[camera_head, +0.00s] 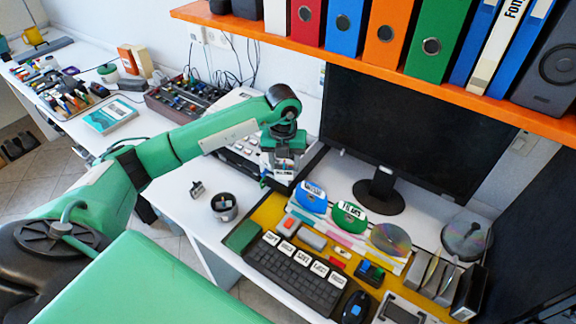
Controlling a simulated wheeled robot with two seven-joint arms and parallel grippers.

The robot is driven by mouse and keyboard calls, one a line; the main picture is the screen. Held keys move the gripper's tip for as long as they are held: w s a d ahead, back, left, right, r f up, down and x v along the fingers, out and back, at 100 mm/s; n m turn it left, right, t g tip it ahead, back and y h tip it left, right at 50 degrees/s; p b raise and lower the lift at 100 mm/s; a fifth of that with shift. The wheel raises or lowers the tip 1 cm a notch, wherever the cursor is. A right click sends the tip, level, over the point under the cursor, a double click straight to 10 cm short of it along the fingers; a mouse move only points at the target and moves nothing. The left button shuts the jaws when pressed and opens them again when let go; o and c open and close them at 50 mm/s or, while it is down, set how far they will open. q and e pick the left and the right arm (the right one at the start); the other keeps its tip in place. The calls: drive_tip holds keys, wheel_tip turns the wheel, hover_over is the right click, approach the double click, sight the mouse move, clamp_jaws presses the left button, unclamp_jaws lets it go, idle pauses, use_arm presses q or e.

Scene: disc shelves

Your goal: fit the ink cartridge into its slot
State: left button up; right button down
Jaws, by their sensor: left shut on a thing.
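My left gripper (284,168) points down over the white printer-like machine (236,152) at the back of the desk. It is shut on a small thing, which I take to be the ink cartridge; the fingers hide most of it. The slot is hidden behind the gripper and I cannot tell whether the cartridge touches it. A small grey and black block (197,188) lies on the white desk left of the machine's front. My right gripper is not in view.
A dark cup (224,207) stands in front of the machine. A monitor (400,130) stands to the right, under an orange shelf (330,55) of binders. A keyboard (296,272), discs (389,239) and a mouse (355,307) crowd the front right.

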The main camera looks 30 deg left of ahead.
use_arm(q)
drive_tip(key=a+n, duration=0.1)
drive_tip(key=n, duration=0.3)
drive_tip(key=w+a+n, duration=0.1)
drive_tip(key=n, duration=0.3)
drive_tip(key=a+n, duration=0.2)
drive_tip(key=n, duration=0.2)
drive_tip(key=shift+w+a+f, duration=0.1)
drive_tip(key=shift+w+f, duration=0.2)
drive_tip(key=shift+w, duration=0.05)
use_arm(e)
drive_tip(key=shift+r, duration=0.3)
